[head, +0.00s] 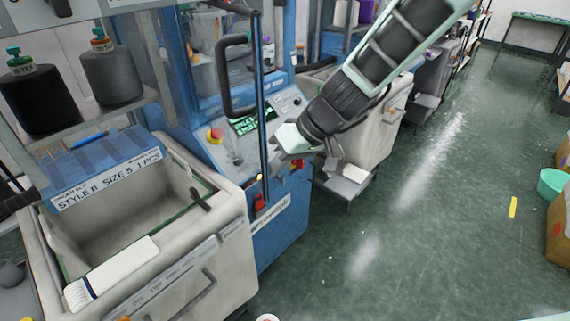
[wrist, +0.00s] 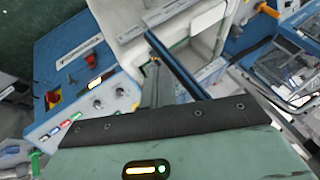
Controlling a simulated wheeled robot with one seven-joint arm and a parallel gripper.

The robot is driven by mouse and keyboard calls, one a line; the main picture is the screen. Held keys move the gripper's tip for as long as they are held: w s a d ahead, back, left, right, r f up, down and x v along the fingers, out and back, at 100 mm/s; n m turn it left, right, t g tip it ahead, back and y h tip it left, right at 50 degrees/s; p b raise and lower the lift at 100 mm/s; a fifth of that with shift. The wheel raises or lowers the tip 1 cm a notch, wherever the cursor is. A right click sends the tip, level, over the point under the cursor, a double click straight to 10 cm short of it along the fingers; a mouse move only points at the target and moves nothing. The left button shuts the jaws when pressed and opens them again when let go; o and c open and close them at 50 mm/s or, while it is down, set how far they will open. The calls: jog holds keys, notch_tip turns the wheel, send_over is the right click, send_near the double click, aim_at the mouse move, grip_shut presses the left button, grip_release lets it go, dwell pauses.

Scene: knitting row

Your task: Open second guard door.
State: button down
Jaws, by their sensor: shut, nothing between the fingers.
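The guard door (head: 261,100) of the blue machine in the middle shows almost edge-on in the head view, as a tall narrow dark blue frame standing out in front of the control panel. Its black D-shaped handle (head: 222,82) is on the left of that edge. My gripper (head: 277,158) is shut and empty, just right of the door's lower part, with the handle higher up and apart from it. In the wrist view the shut fingers (wrist: 154,65) point along the blue door edge (wrist: 180,66). Whether they touch it is unclear.
A control panel (head: 232,142) with a red stop button (head: 215,134) lies behind the door. A grey bin (head: 225,222) stands at the lower left, below yarn cones (head: 112,76). Another pale bin (head: 372,130) is beyond my arm. The green floor (head: 420,230) at right is mostly clear.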

jog(key=s+a+p, duration=0.2)
jog(key=s+a, duration=0.2)
jog(key=a, duration=0.7)
jog(key=s+a+m+p, duration=0.1)
jog(key=s+a+p, duration=0.1)
jog(key=a, duration=1)
jog(key=shift+s+t, duration=0.3)
jog(key=shift+s, duration=0.6)
jog(key=b+v, duration=0.4)
jog(key=v, duration=1.3)
jog(key=s+d+f+h+b, duration=0.2)
jog(key=s+d+f+b, duration=0.1)
jog(key=d+f, duration=0.3)
jog(key=s+d+f+g+h+b, duration=0.1)
jog(key=s+d+f+h+b, duration=0.1)
jog(key=s+d+f, duration=0.4)
jog(key=s+d+f+n+h+b, duration=0.1)
jog(key=s+d+f+b, duration=0.3)
jog(key=d, duration=1)
notch_tip(320, 180, down, 3)
jog(key=shift+s+d+r+g+h, duration=0.2)
jog(key=shift+s+g+h, duration=0.15)
jog(key=shift+h, duration=0.55)
